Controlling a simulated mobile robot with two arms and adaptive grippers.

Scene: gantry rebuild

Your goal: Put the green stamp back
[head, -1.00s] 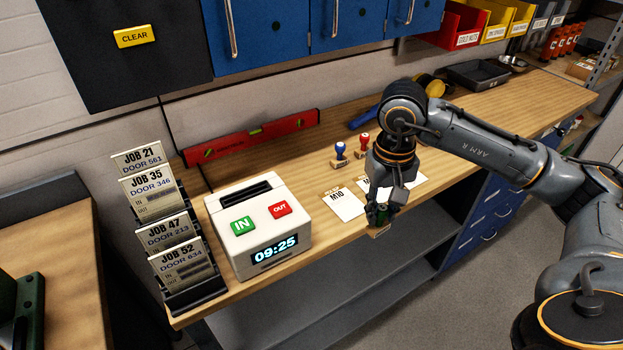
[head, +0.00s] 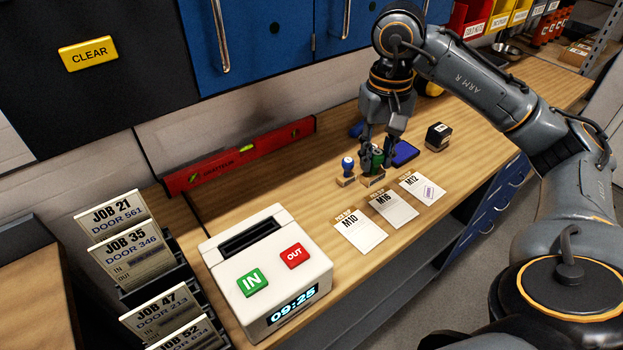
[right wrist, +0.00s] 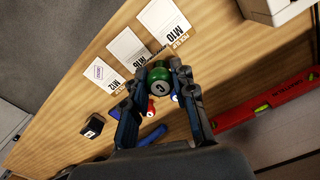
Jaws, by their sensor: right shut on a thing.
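The green stamp, a green knob (head: 377,160) on a wooden block, is upright between the fingers of my right gripper (head: 376,148), which is shut on it. In the right wrist view its round green top (right wrist: 159,76) shows between the fingertips. It is just right of the blue stamp (head: 347,169), at or just above the bench; I cannot tell if it touches. The red stamp (right wrist: 151,108) shows beside it in the right wrist view and is hidden in the head view. My left gripper is not in view.
Cards M10 (head: 360,234), M16 (head: 394,211) and M12 (head: 426,190) lie in front; M12 bears a mark. A blue pad (head: 404,153) and black block (head: 438,137) are to the right. A red level (head: 240,157) stands behind, and a white clock (head: 225,262) at left.

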